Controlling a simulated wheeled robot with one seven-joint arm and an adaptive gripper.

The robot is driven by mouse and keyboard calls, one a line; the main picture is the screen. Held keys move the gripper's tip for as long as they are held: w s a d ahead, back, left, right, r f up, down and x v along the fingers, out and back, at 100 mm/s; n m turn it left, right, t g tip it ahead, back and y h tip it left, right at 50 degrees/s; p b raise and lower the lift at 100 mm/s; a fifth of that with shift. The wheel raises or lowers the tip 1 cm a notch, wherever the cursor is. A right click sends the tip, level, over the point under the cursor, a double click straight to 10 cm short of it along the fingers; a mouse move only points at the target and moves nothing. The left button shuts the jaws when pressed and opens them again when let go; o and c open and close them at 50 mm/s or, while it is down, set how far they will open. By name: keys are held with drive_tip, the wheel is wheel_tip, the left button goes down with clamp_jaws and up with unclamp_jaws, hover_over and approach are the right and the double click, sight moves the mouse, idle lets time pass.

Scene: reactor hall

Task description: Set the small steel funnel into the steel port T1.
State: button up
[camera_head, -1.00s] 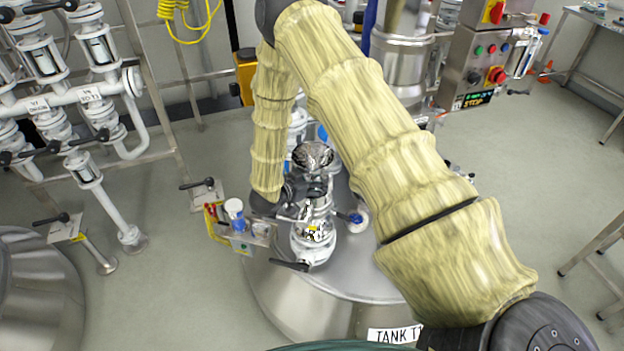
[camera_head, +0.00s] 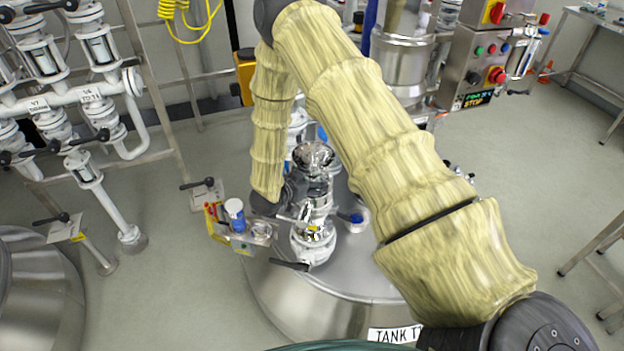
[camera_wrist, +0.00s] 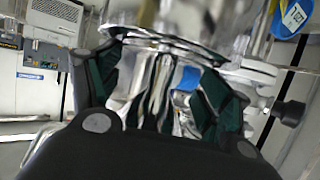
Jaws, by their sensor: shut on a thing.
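The small steel funnel (camera_head: 313,154) shows its shiny bowl facing up above the tank in the head view. My gripper (camera_head: 314,190) is shut on the funnel below its bowl. In the wrist view my dark green finger pads (camera_wrist: 160,88) stand on both sides of the funnel's shiny metal (camera_wrist: 150,75). The port T1 (camera_head: 313,247), a pale fitting with a yellow tag, stands on the tank top just below my gripper. The funnel's lower end is hidden by my gripper, and I cannot tell whether it touches the port.
The steel tank (camera_head: 290,307) bears the port and a small blue-and-white jar (camera_head: 354,219) to its right. A black handle (camera_head: 289,264) juts out left of the port. White piping (camera_head: 85,95) stands left.

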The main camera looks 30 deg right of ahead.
drive_tip(key=shift+s+f, duration=0.15)
drive_tip(key=shift+f, duration=0.05)
drive_tip(key=o, duration=1.3)
drive_tip(key=shift+c, duration=0.2)
drive_tip(key=shift+s+a+r, duration=0.1)
drive_tip(key=shift+a+r, duration=0.15)
drive_tip(key=shift+a, duration=0.35)
drive_tip(key=v, duration=1)
drive_tip(key=shift+a+r, duration=0.2)
drive_tip(key=shift+a, duration=0.1)
drive_tip(key=shift+s, duration=0.1)
